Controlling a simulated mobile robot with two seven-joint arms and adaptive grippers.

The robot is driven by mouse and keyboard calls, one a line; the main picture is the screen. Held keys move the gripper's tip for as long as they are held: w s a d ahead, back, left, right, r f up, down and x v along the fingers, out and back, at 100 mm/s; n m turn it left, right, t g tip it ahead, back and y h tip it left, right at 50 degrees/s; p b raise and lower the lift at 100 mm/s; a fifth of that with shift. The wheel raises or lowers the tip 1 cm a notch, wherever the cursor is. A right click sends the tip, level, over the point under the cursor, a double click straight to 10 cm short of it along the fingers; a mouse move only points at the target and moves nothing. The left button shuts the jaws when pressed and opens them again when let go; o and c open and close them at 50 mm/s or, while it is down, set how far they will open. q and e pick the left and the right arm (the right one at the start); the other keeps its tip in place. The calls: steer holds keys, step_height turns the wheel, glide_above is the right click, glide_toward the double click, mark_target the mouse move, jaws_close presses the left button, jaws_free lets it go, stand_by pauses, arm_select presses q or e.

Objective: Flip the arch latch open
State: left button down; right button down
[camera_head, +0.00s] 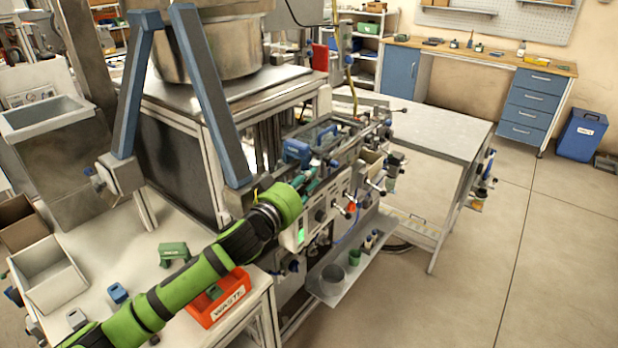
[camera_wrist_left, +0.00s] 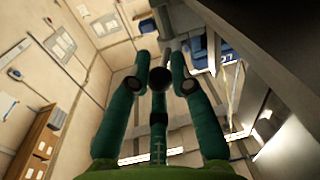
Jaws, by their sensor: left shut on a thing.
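My left gripper (camera_head: 314,183), with teal fingers, reaches from the lower left to the front of the machine, beside a blue block (camera_head: 297,152). In the left wrist view, my left gripper (camera_wrist_left: 160,78) has its fingertips close around the end of a grey bar (camera_wrist_left: 166,30). I take this bar to be the lever of the arch latch; most of its held end is hidden by the fingers. In the head view the latch is too small and covered to make out clearly. My right gripper is not in view.
A control panel (camera_head: 318,217) with knobs lies just below the hand. A large steel pot (camera_head: 212,48) and a blue-grey frame (camera_head: 205,95) stand behind the arm.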

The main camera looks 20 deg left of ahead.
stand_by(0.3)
arm_select(q)
steer(key=c, duration=1.1)
jaws_free()
steer(key=shift+a, duration=0.1)
steer(key=v, duration=1.2)
steer(key=shift+a, duration=0.1)
